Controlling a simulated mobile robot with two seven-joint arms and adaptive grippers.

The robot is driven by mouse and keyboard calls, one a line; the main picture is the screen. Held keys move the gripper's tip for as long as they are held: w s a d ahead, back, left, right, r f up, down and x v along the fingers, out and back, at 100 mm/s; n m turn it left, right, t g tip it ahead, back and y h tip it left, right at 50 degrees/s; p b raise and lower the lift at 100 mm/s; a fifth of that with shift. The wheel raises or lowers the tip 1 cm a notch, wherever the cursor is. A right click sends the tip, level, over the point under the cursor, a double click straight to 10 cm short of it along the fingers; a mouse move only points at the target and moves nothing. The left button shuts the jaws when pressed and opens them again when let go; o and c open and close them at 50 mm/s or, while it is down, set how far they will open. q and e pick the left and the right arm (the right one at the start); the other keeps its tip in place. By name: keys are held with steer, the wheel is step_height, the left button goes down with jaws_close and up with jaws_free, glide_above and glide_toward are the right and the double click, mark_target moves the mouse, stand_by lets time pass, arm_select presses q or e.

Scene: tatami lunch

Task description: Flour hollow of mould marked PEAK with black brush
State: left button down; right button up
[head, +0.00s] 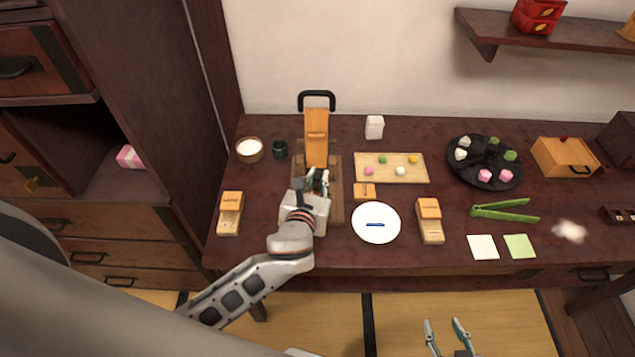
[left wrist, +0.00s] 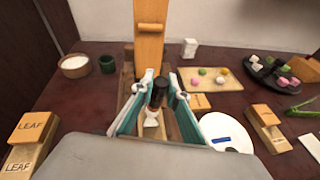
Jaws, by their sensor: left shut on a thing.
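My left gripper (head: 318,179) is shut on a black-handled brush (left wrist: 157,94) with a pale tip, pointing down over the wooden press (head: 333,208). Whether the tip touches anything is unclear. The press's orange lever board (head: 317,140) stands raised behind the gripper. A wooden mould at the left (head: 230,222) reads LEAF in the left wrist view (left wrist: 32,127). Another wooden mould (head: 430,225) stands right of the plate; its marking is unreadable. I cannot make out the word PEAK anywhere. A bowl of white powder (head: 249,149) stands at the back left. My right gripper (head: 446,322) is open and empty, below the table front.
A dark green cup (head: 280,149) stands near the bowl. A white plate (head: 376,236) with a blue item lies right of the press. A board of sweets (head: 391,178), a black tray (head: 459,177), green tongs (head: 505,211) and a small wooden block (head: 364,191) occupy the right side.

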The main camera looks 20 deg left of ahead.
arm_select(q)
steer(key=shift+r, duration=2.1)
steer(key=shift+r, duration=0.15)
steer(key=s+a+r+n+g+y, duration=0.1)
steer(key=s+a+r+n+y, duration=0.1)
steer(key=s+a+r+y, duration=0.1)
steer(key=s+a+r+n+y, duration=0.2)
steer(key=s+a+r, duration=0.3)
steer(key=r, duration=0.4)
steer(key=shift+s+a+r+n+g+y, duration=0.3)
steer(key=shift+s+r+n+g+y, duration=0.1)
steer(key=shift+s, duration=0.45)
